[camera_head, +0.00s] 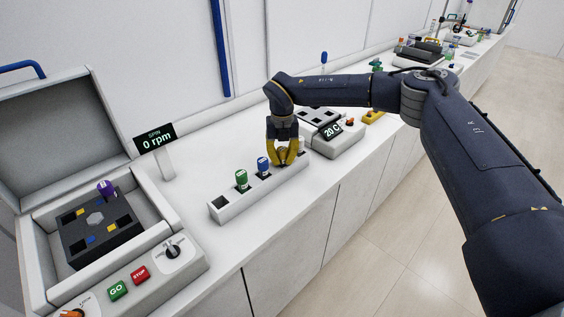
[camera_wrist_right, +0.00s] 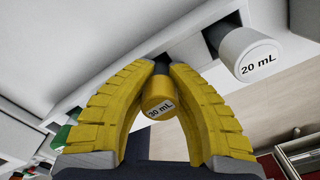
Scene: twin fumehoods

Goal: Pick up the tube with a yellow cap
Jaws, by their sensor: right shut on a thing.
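My right gripper (camera_head: 286,160) has yellow fingers and points down over the long white rack (camera_head: 222,211). In the right wrist view, its fingers (camera_wrist_right: 163,68) are closed around a tube with a yellow cap (camera_wrist_right: 158,105) marked 30 mL. The tube's lower part is mostly hidden by the fingers; it appears to be at the rack, but I cannot tell how deep it sits. My left gripper is not in view.
A green-capped tube (camera_head: 241,179) and a blue-capped tube (camera_head: 263,166) stand in the rack. A white-capped 20 mL tube (camera_wrist_right: 247,53) is close beside the gripper. An open centrifuge (camera_head: 146,240) holding a purple-capped tube (camera_head: 105,188) is at left. A 20 C device (camera_head: 333,140) stands behind.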

